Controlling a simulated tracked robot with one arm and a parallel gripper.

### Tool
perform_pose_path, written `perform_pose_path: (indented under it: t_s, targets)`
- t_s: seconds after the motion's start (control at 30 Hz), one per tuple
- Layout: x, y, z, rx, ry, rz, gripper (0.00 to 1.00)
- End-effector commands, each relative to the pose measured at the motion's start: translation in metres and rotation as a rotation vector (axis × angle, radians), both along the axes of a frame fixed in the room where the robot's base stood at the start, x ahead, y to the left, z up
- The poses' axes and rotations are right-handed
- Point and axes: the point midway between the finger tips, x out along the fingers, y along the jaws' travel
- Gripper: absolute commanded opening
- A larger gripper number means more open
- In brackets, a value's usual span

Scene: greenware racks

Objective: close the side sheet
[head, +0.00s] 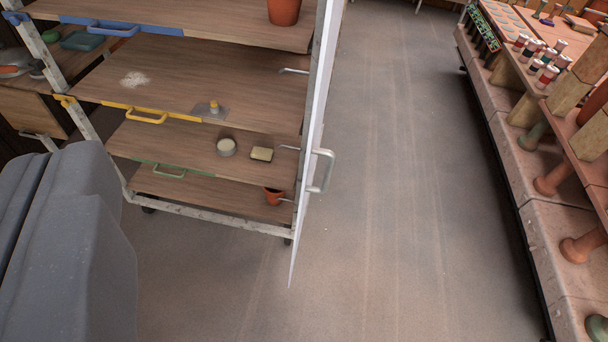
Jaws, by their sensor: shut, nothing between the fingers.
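The side sheet (318,100) is a thin white panel at the right side of the wheeled rack, seen almost edge-on. Its lower corner reaches down past the rack's front right post, toward the camera. A pale metal bar handle (329,172) stands out from its right face. The rack's wooden shelves (200,190) are visible from the front, to the left of the sheet. I cannot tell the exact angle between sheet and rack. My gripper does not show in the picture, and nothing visible touches the handle.
Shelves hold terracotta pots (285,10), a round tin (226,147) and a sponge-like block (262,154). A long bench (555,225) with bottles runs along the right. The floor (410,200) between is clear. A grey part, probably mine, fills the lower left.

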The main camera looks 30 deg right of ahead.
Motion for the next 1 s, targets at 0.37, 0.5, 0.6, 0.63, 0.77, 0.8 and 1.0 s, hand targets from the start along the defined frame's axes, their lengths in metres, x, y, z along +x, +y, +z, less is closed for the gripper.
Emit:
perform_pose_path:
  t_s: [0.37, 0.5, 0.6, 0.63, 0.77, 0.8, 1.0]
  targets:
    - [0.079, 0.018, -0.055, 0.483, -0.119, 0.0, 0.0]
    - [0.111, 0.005, -0.094, 0.761, -0.19, -0.064, 0.0]
    - [0.127, -0.011, -0.127, 0.945, -0.248, -0.138, 0.0]
    - [0.13, -0.016, -0.138, 0.996, -0.265, -0.163, 0.0]
    - [0.138, -0.042, -0.191, 1.195, -0.349, -0.291, 0.0]
    - [0.138, -0.051, -0.207, 1.246, -0.379, -0.335, 0.0]
    - [0.121, -0.087, -0.28, 1.413, -0.525, -0.527, 0.0]
